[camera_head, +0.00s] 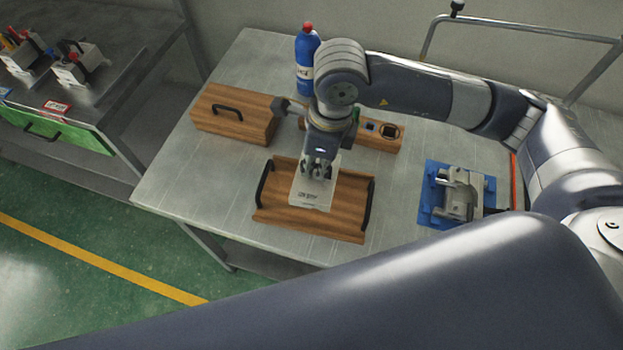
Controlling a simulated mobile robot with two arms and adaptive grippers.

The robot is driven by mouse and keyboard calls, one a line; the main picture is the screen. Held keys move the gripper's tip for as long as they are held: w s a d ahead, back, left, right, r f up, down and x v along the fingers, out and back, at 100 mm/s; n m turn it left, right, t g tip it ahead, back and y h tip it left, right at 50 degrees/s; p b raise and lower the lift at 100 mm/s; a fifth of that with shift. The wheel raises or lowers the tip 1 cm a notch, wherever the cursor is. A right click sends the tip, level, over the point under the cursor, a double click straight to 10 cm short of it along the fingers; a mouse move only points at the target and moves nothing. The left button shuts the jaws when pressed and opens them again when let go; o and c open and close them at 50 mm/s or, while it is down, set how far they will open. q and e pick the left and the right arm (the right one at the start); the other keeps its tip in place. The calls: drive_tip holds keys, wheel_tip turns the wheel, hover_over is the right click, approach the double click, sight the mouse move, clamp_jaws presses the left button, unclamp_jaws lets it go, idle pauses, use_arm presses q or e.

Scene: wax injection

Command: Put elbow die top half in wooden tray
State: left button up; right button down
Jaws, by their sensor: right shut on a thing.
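The wooden tray (347,213) lies on the metal table, with a black handle at its left and right ends. My right gripper (318,176) points down over the tray and is shut on a pale grey, block-shaped piece with dark lettering, the elbow die top half (313,194). The piece is over the middle of the tray; I cannot tell whether it touches the tray floor. The fingertips partly cover its upper end. My left gripper is not in view.
A wooden box (233,114) with a black handle and a blue bottle (306,62) stand behind the tray. A wooden block with holes (376,134) lies behind it too. A blue fixture (433,214) with grey metal parts is at right. Bare table lies left of the tray.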

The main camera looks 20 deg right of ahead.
sight(316, 183)
wheel_tip(316, 183, down, 2)
drive_tip(key=shift+s+f, duration=0.1)
drive_tip(key=shift+f, duration=0.3)
drive_tip(key=shift+f+p, duration=0.8)
drive_tip(key=shift+f, duration=1.15)
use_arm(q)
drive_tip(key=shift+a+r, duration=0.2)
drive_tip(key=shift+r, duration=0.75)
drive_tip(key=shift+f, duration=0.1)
use_arm(e)
drive_tip(key=shift+f, duration=0.1)
drive_tip(key=shift+f+b, duration=0.1)
drive_tip(key=shift+b, duration=0.2)
drive_tip(key=c, duration=1.8)
unclamp_jaws()
drive_tip(key=shift+o, duration=0.2)
